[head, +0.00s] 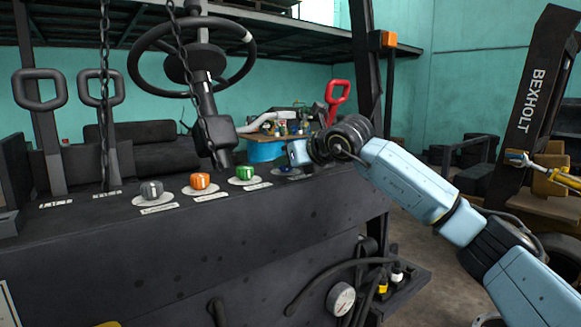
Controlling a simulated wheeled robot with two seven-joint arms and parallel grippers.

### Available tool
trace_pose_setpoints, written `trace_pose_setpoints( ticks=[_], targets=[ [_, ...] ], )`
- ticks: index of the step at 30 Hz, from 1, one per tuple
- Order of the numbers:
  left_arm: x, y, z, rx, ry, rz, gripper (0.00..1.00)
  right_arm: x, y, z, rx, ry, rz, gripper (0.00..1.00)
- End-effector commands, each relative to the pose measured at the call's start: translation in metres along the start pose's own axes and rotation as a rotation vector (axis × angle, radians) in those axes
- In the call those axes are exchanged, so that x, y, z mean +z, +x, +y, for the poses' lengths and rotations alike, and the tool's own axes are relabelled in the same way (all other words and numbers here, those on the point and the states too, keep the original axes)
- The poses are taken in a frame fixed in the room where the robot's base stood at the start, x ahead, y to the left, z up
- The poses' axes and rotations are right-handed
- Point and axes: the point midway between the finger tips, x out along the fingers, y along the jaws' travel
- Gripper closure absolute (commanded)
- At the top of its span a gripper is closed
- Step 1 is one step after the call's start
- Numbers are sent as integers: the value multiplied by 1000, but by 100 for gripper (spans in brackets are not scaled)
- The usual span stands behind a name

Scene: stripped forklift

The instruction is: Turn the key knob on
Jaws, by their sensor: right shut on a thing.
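A row of knobs sits on the black dash panel (200,220): a grey knob (152,190), an orange knob (201,181), a green knob (244,173) and a dark blue knob (287,171) at the right end. Each has a small label plate in front. I cannot read which one is the key knob. My right gripper (291,167) reaches in from the right and is shut on the blue knob. Its fingers and wrist hide much of that knob. My left gripper is not in view.
A black steering wheel (145,63) and its column stand behind the knobs. Chains (181,55) hang in front. Black lever handles (38,90) stand at the left, a red handle (338,92) behind my wrist.

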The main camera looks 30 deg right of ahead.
Motion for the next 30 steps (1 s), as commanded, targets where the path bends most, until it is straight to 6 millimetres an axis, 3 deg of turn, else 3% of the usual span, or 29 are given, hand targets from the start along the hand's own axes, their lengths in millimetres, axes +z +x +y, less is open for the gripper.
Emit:
trace_pose_setpoints(
  ticks=[3, 10, 20, 30],
  targets=[
    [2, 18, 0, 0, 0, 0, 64, -4, 2, 5, -97, 40, -2, 89],
    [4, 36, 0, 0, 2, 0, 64, -2, 3, 8, -284, 120, 0, 89],
    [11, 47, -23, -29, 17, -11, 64, -1, 3, 9, -473, 198, 4, 89],
    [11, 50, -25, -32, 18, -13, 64, -1, 3, 8, -545, 226, 6, 89]
  ],
)
